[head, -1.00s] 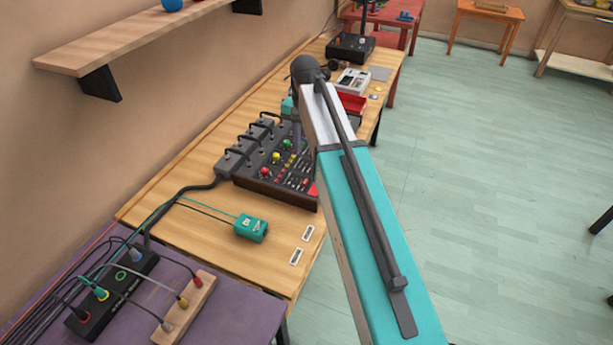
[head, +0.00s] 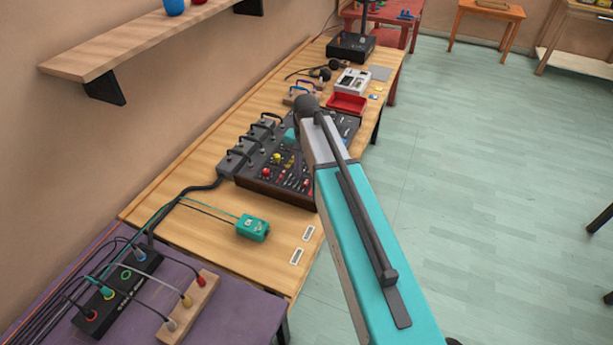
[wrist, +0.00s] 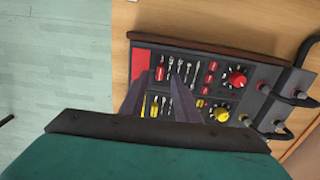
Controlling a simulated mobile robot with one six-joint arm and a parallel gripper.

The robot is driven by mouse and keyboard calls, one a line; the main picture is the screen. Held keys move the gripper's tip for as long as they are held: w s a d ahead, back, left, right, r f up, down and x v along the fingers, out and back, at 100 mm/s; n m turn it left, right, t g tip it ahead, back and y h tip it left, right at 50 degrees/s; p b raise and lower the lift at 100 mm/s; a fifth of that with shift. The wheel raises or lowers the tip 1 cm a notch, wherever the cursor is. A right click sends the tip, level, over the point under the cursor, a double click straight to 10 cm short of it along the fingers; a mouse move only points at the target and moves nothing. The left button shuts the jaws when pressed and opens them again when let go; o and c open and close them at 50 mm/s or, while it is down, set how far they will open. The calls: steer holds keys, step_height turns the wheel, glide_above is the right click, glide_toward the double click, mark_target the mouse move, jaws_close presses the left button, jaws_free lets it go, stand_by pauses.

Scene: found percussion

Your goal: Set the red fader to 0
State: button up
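The mixer (head: 268,195) is a dark panel with a brown wooden edge on the light wooden table. In the wrist view, its panel (wrist: 226,64) carries rows of faders and knobs. A red fader cap (wrist: 160,73) sits near the red end strip (wrist: 141,62), beside several pale fader caps. My gripper (wrist: 159,70) is open, with two purple-grey fingers over the panel. In the picture the red cap lies between the fingertips; I cannot tell the height or any contact. In the head view my arm hides part of the mixer, and the fader's scale is unreadable.
Cables with black plugs (wrist: 283,134) rise along the mixer's back edge. A teal box (head: 252,228) lies in front of the mixer. A red tray (head: 347,103) and a pale device (head: 353,81) stand beyond it.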

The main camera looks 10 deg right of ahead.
mark_target(306, 182)
steer(key=shift+f+p, duration=0.35)
steer(key=shift+f, duration=1.2)
jaws_close()
